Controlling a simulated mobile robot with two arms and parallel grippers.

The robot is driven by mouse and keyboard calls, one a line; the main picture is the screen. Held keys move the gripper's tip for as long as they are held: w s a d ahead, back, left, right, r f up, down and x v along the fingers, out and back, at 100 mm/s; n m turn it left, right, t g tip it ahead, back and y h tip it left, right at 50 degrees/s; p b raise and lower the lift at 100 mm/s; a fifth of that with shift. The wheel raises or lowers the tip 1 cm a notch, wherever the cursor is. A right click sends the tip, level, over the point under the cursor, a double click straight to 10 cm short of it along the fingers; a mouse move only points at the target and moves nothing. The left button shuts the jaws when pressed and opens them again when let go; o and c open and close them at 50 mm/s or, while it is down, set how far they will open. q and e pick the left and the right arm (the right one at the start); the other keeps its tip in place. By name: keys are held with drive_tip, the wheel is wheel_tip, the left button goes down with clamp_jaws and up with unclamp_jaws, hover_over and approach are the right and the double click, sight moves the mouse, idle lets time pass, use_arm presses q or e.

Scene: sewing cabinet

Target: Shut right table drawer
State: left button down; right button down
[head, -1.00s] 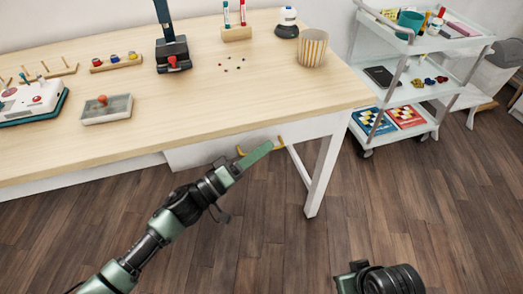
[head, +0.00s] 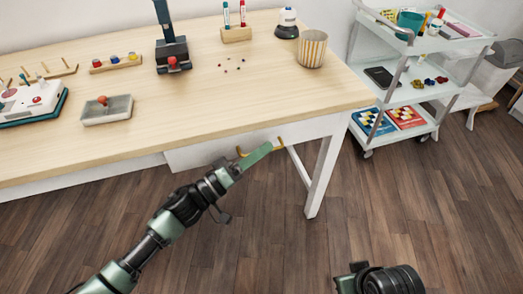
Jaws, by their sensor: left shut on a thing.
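The right table drawer (head: 205,153) shows its white front under the right part of the wooden table's front edge. Its yellow handle (head: 281,143) sticks out on both sides of my left gripper (head: 260,152). The green fingers of the left gripper are shut on the handle and hide its middle. From this high angle I cannot tell how far the drawer stands out from the table. A black and green part of my right arm shows at the bottom right, but its fingers are out of view.
The wooden table (head: 160,135) holds a striped cup (head: 312,49), a grey tray (head: 108,110), a sewing tool with a red knob and loose beads. A white table leg (head: 323,175) stands right of the handle. A white cart (head: 425,55) stands further right. The floor in front is clear.

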sight(255, 140)
idle(0.8)
